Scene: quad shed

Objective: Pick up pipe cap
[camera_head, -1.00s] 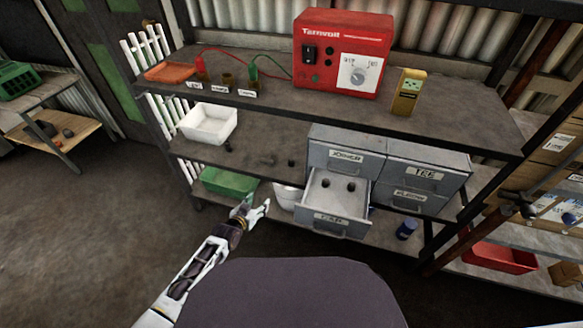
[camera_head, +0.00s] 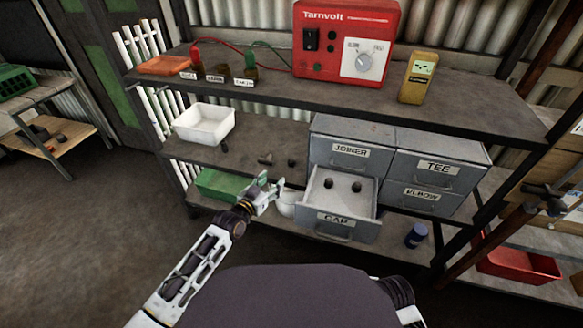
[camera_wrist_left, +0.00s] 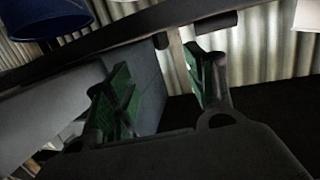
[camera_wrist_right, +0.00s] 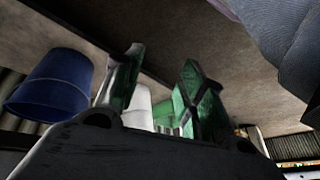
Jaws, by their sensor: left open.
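Two small dark pipe caps, one on the left (camera_head: 328,182) and one on the right (camera_head: 356,187), lie in the pulled-out drawer labelled CAP (camera_head: 338,228), in the lower left of the grey cabinet. My left gripper (camera_head: 275,189) is open and empty, left of the drawer and apart from the caps. Its spread green-padded fingers (camera_wrist_left: 160,82) show in the left wrist view; no cap is visible there. My right gripper (camera_wrist_right: 160,78) shows spread, empty fingers in the right wrist view. It is out of the head view.
The cabinet's other drawers, JOINER (camera_head: 346,150), TEE (camera_head: 437,167) and ELBOW (camera_head: 420,194), are closed. Dark fittings (camera_head: 265,160) lie on the shelf left of the cabinet. A white bin (camera_head: 205,124) and a green bin (camera_head: 216,186) are farther left.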

